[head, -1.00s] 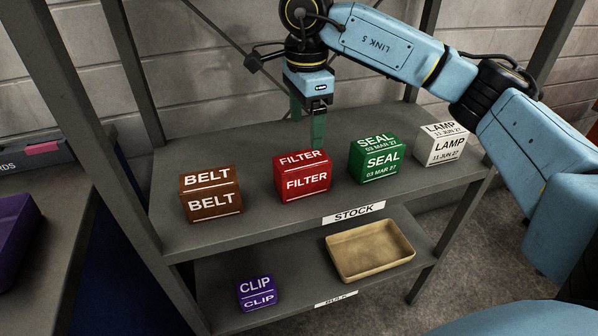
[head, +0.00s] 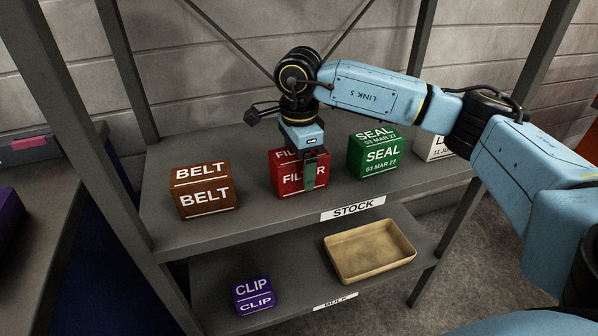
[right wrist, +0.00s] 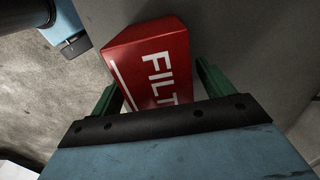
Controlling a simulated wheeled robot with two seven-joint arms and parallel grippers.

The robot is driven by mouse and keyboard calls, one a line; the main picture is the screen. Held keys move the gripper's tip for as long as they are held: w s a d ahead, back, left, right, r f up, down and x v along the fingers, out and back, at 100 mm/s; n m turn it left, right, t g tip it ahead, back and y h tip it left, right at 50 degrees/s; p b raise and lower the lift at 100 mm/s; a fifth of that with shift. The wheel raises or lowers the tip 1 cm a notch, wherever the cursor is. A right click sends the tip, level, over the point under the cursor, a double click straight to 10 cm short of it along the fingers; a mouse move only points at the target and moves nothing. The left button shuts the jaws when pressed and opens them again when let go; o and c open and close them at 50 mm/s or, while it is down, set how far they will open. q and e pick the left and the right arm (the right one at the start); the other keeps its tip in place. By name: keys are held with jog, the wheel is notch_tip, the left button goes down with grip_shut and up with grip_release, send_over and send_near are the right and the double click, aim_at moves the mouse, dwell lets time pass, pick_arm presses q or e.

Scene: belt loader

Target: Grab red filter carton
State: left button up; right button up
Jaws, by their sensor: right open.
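The red filter carton (head: 288,182) stands on the upper shelf, between the brown belt carton and the green seal carton. My right gripper (head: 311,176) is in front of it in the head view and hides part of its front and top. In the right wrist view the filter carton (right wrist: 150,65) lies ahead, with one green finger on each side of it. The right gripper (right wrist: 158,90) is open, and I cannot tell whether either finger touches the carton. My left gripper is not in view.
The brown belt carton (head: 205,192) stands left of the filter carton; the green seal carton (head: 376,155) and white lamp carton (head: 436,147) stand right. The lower shelf holds a purple clip carton (head: 254,295) and a tan tray (head: 370,269). Shelf posts flank both sides.

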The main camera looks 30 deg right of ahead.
jog(key=shift+c, duration=0.3)
jog(key=c, duration=1.2)
